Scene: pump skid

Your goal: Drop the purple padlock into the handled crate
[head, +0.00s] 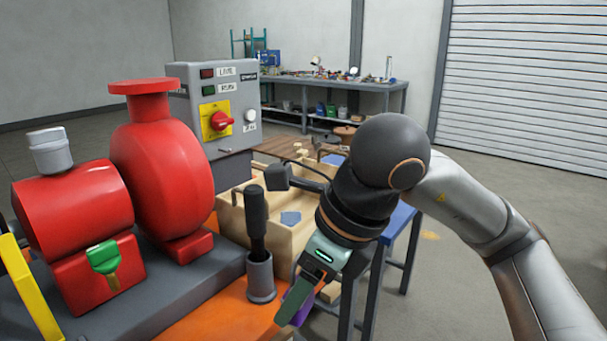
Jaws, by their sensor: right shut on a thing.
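My right gripper (298,305) points down in front of the handled crate, at the lower middle of the head view. It is shut on the purple padlock (302,311), which is mostly hidden by the fingers. The handled crate (287,247) is a light wooden box behind and above the gripper in the picture. Part of it is hidden by my right arm and by a dark tool. The padlock is outside the crate opening, on the near side. My left gripper is not in view.
A grey cup (261,280) with a black-handled tool stands just left of the gripper. The red pump (163,165) and grey control box (217,110) stand to the left. A blue-edged table (398,222) is behind my arm. Open floor lies right.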

